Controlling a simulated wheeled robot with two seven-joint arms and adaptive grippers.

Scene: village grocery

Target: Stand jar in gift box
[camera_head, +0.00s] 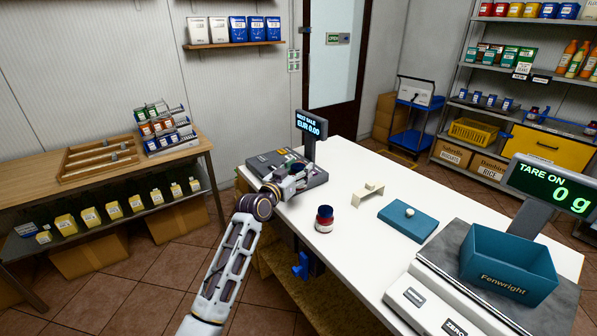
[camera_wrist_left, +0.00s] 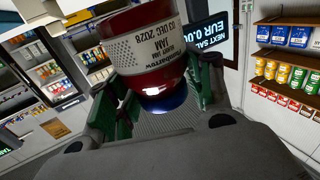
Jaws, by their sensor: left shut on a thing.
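My left gripper (camera_head: 290,182) is over the counter's far left end, by the till. In the left wrist view its green-padded fingers are shut on a red jam jar (camera_wrist_left: 150,48) with a pale label. The jar's blue lid (camera_wrist_left: 162,102) points down the picture, towards the palm. In the head view the held jar is small and mostly hidden by the gripper. Another dark red jar with a blue lid (camera_head: 324,219) stands upright on the counter, apart from the gripper. The open teal gift box (camera_head: 508,284), marked Fenwright, sits on the scale at right. My right gripper is out of view.
A teal slab with a white knob (camera_head: 399,222) and a small cream bridge-shaped block (camera_head: 367,190) lie mid-counter. The till (camera_head: 262,162) and its display (camera_head: 311,124) stand at the far end. The scale display (camera_head: 550,187) rises behind the box. The counter's front middle is clear.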

